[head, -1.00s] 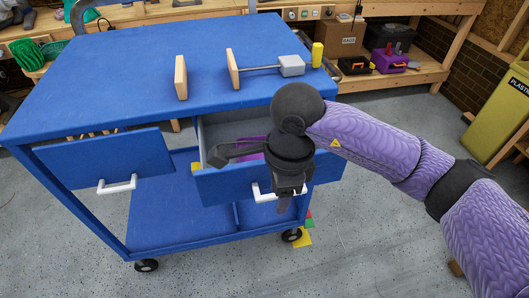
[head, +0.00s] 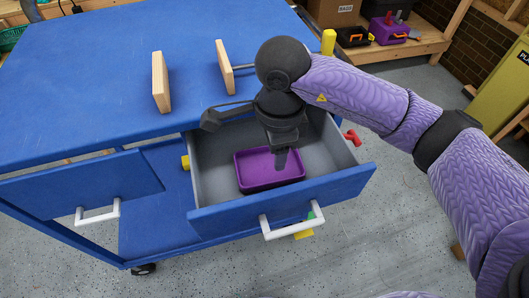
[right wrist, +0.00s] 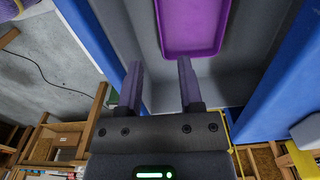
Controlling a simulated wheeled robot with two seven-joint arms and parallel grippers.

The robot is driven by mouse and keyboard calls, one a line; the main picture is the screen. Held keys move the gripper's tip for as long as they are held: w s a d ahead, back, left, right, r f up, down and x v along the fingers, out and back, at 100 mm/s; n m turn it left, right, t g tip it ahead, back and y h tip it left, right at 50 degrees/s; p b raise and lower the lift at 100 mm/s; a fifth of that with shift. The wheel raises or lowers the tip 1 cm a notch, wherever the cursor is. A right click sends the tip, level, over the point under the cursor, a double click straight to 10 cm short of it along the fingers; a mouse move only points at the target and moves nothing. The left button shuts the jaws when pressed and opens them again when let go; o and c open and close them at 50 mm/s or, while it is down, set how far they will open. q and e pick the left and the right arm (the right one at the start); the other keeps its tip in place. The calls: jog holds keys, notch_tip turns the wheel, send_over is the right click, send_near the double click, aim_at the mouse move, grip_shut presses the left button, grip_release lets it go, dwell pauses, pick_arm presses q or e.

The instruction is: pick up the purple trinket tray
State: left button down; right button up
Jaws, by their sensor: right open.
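The purple trinket tray (head: 250,176) lies flat on the floor of an open grey-lined drawer (head: 213,155) in the blue cart. My right gripper (head: 282,163) points down above the drawer, in front of the tray's right part in the head view, and hides some of it. In the right wrist view, the tray (right wrist: 192,28) shows at the top, beyond the fingertips. The right gripper (right wrist: 160,74) is open there, its two fingers apart with nothing between them. My left gripper is not in view.
The blue drawer front (head: 235,213) with a white handle (head: 291,222) stands nearest.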

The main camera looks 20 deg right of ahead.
aim_at(274, 181)
notch_tip(274, 181, down, 10)
jog(key=b, duration=0.3)
jog(key=shift+s+a+r+b, duration=0.1)
jog(key=shift+s+r+b, duration=0.1)
jog(key=shift+b, duration=0.1)
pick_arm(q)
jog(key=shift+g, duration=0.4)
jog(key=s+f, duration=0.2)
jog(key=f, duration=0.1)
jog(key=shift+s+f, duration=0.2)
pick_arm(e)
jog(key=shift+w+r, duration=0.1)
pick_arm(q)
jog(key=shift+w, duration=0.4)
pick_arm(e)
grip_shut()
